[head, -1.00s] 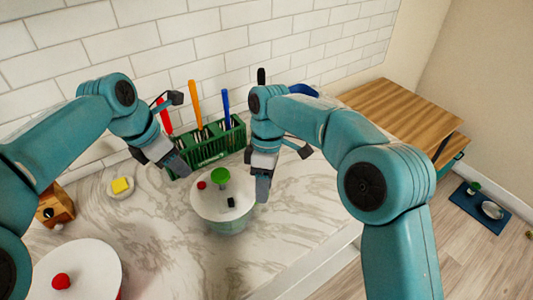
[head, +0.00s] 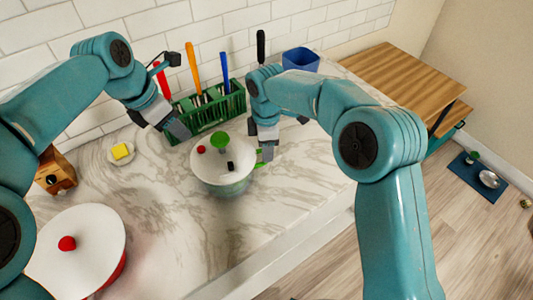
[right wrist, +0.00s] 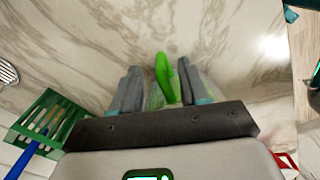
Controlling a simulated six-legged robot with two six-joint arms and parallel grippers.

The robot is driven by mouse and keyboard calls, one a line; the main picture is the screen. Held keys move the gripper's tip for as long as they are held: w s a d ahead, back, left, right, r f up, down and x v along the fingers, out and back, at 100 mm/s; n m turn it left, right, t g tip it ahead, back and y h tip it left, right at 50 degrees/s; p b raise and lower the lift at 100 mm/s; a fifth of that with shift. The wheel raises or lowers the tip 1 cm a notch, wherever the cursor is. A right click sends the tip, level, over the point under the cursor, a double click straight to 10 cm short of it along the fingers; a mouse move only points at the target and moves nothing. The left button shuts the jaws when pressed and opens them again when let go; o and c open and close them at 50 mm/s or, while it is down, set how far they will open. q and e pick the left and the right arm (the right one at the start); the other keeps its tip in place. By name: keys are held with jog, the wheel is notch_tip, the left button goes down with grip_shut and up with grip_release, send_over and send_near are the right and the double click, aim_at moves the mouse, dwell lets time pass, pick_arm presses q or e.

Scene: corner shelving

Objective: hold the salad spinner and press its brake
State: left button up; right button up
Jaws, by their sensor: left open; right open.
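The salad spinner (head: 207,176) stands on the marble counter with a white lid and a pale green see-through bowl. Its lid carries a green knob (head: 220,140), a red button (head: 201,150) and a black button (head: 230,166); I cannot tell which is the brake. A green handle (head: 259,165) sticks out at its right. My right gripper (head: 267,152) is open at this handle. In the right wrist view the handle (right wrist: 163,78) shows between the spread fingers; contact is unclear. My left gripper (head: 178,131) is open and empty, behind and left of the spinner.
A green rack (head: 210,111) with utensils stands close behind the spinner. A white-lidded pot (head: 95,235) is at front left. A yellow sponge (head: 121,151) and a wooden box (head: 56,172) are at left. Counter in front of the spinner is clear.

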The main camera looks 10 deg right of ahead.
jog(key=shift+s+f, duration=0.2)
jog(key=shift+f, duration=1.05)
jog(key=shift+w+f, duration=0.2)
jog(key=shift+f, duration=0.45)
jog(key=shift+s+r, duration=0.1)
jog(key=shift+s, duration=0.05)
grip_shut()
jog(key=shift+c, duration=0.4)
grip_release()
